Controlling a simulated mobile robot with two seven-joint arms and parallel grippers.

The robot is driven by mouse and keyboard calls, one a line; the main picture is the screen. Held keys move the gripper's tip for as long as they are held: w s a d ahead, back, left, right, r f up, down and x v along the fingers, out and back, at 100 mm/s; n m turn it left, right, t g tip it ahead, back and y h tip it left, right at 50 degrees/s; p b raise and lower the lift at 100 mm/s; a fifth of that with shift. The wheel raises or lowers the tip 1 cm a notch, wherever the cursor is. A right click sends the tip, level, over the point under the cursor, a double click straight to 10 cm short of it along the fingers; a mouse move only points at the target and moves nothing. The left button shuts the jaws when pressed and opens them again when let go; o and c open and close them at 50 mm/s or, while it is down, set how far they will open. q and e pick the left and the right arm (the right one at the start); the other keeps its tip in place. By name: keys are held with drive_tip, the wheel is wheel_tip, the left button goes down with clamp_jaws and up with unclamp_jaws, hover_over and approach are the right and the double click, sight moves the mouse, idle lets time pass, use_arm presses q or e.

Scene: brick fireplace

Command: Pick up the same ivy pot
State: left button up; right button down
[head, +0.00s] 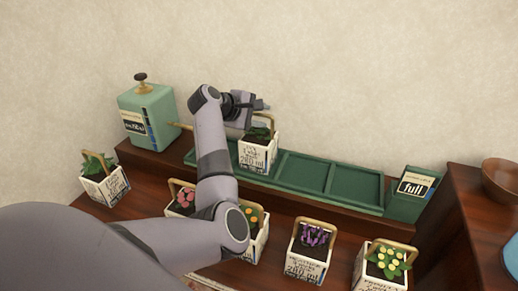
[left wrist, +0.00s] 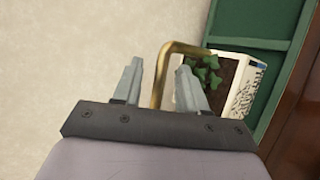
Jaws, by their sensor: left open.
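The ivy pot (head: 252,157) is a white square pot with printed text, dark soil, green leaves and a gold arched handle. It stands in the left part of the green tray (head: 358,184). My left gripper (head: 262,106) is open just above and behind the pot. In the left wrist view the ivy pot (left wrist: 244,88) is right of the fingers, partly hidden by one. Its gold handle shows in the gap between the open fingers of my left gripper (left wrist: 159,67); contact cannot be told. My right gripper is not in view.
A green box with a knob (head: 148,112) stands at the left, and a green box marked "full" (head: 409,194) at the tray's right end. Leafy (head: 103,187), pink, orange, purple (head: 309,249) and yellow (head: 381,267) potted plants stand in front. The tray's right compartments are empty.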

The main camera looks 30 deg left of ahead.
use_arm(q)
drive_tip(key=shift+x, duration=1.05)
clamp_jaws()
idle(0.6)
drive_tip(key=shift+w+r, duration=0.1)
drive_tip(key=shift+r, duration=0.05)
